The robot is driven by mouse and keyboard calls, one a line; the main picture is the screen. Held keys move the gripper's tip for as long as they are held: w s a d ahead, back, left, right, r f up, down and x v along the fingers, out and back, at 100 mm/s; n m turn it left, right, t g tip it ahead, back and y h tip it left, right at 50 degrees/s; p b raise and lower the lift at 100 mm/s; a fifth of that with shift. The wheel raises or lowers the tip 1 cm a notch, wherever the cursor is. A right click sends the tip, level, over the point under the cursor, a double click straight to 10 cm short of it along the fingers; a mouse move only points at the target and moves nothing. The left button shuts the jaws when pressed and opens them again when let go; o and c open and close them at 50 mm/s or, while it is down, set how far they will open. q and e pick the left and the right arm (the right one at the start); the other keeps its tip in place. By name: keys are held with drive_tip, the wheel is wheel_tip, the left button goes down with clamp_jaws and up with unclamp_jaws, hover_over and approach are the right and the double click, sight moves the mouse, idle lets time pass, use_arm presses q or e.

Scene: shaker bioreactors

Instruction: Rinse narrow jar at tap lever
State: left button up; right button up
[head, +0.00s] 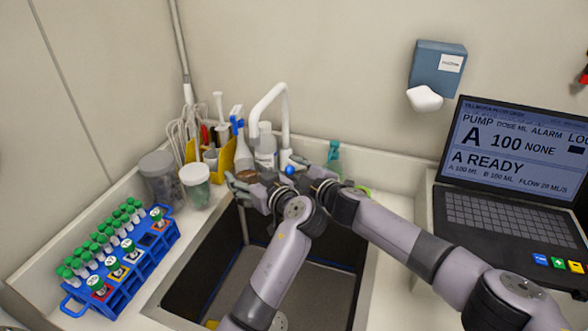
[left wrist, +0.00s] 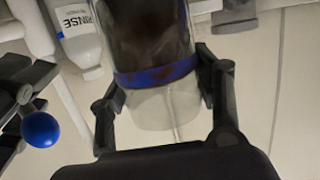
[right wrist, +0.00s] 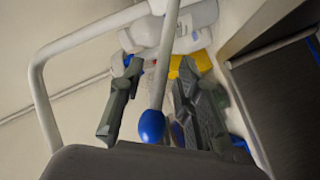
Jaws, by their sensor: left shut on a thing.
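The narrow jar (left wrist: 160,108) is clear glass with a blue band and dark brown contents. My left gripper (left wrist: 160,90) is shut around it. In the head view the left gripper (head: 252,184) is over the sink near the tap, and the jar is mostly hidden there. The white arched tap (head: 283,92) stands behind the sink. Its lever ends in a blue ball knob (head: 289,170), also seen in the right wrist view (right wrist: 151,125). My right gripper (right wrist: 160,100) is open, its fingers apart on either side of the lever in that view. Contact with the knob cannot be told.
The dark sink (head: 196,262) lies below both arms. Two lidded jars (head: 195,190) and a blue tube rack (head: 128,268) are left. A laptop (head: 508,215) stands right.

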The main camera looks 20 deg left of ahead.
drive_tip(key=shift+c, duration=0.2)
clamp_jaws()
idle(0.7)
